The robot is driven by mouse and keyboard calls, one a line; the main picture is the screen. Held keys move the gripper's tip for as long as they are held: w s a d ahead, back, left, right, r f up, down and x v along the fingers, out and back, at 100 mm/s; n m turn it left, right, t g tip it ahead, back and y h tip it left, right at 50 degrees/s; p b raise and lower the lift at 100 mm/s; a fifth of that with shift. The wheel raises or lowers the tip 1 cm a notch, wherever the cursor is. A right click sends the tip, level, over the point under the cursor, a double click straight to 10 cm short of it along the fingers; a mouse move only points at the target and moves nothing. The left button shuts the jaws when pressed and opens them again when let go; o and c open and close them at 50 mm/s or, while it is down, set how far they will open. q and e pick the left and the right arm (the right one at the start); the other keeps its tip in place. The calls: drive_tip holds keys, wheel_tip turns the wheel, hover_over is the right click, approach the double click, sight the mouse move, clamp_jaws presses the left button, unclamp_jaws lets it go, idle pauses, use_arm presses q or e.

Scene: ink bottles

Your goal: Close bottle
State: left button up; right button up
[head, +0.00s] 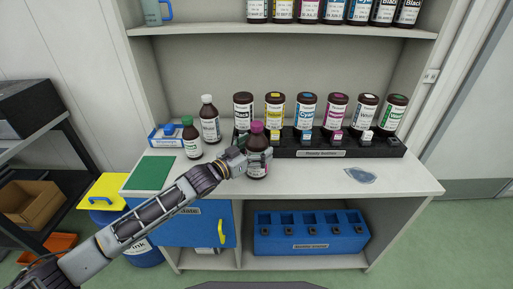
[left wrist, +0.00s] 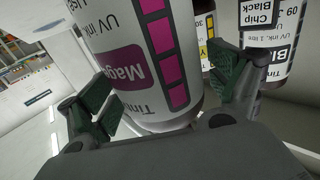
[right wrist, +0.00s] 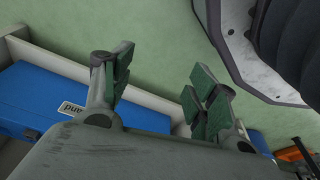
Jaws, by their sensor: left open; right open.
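A brown bottle with a magenta cap (head: 257,127) stands upright near the front of the counter. Its white label with a magenta band (left wrist: 125,68) fills the middle of the left wrist view; its cap is out of that view. I cannot tell how tight the cap is. My left gripper (head: 243,158) is open, with its green-padded fingers on either side of the bottle's body. A green-capped bottle (head: 192,140) and a white-capped bottle (head: 210,121) stand to the left. My right gripper (right wrist: 157,88) is open and empty, away from the counter top; the head view does not show it.
A black rack (head: 320,151) with a row of ink bottles stands behind and right. A green mat (head: 152,173) lies at left, a bluish patch (head: 360,175) at right. A blue crate (head: 311,220) sits below the counter. More bottles line the upper shelf (head: 290,29).

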sight(248, 151)
use_arm(q)
drive_tip(key=shift+a+r, duration=0.1)
drive_tip(key=shift+r, duration=0.05)
use_arm(e)
drive_tip(key=shift+w+r, duration=0.1)
drive_tip(key=shift+w, duration=0.1)
use_arm(q)
drive_tip(key=shift+s+a, duration=0.4)
drive_tip(key=shift+v, duration=2.1)
drive_tip(key=shift+p+v, duration=0.35)
drive_tip(key=shift+v, duration=2.9)
use_arm(e)
drive_tip(key=shift+s+d+f, duration=0.3)
drive_tip(key=shift+s+f, duration=0.2)
drive_tip(key=shift+f, duration=0.15)
drive_tip(key=shift+s+d+f, duration=0.25)
drive_tip(key=shift+s+f, duration=0.25)
drive_tip(key=shift+f, duration=0.15)
use_arm(q)
drive_tip(key=shift+r, duration=0.1)
use_arm(e)
drive_tip(key=shift+w+r, duration=0.15)
drive_tip(key=shift+w, duration=0.1)
drive_tip(key=shift+s, duration=0.15)
